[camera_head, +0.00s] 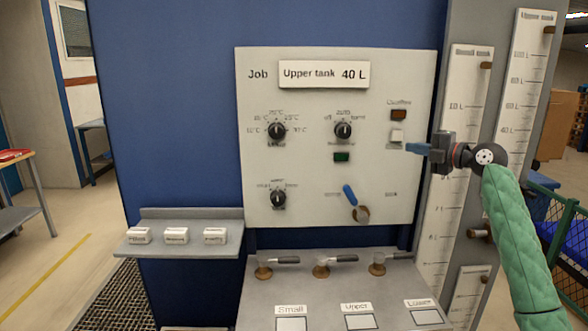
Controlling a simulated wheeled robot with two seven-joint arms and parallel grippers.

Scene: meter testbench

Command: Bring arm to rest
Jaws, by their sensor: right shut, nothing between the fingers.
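My right gripper (418,149) is raised in front of the right edge of the pale control panel (300,200), its blue fingers pointing left. It is shut and empty. The fingertips appear close to a white rocker switch (397,136); whether they touch it I cannot tell. My right arm, in a green sleeve, comes up from the lower right and hides part of the gauge boards. My left gripper is not in view.
The panel has black knobs (277,131), a blue-handled lever (350,195) and a "Job Upper tank 40 L" label (324,74). Below are several valve handles (322,268) on a grey bench. A shelf (180,252) with white blocks juts out left. Tall gauge boards (520,75) stand right.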

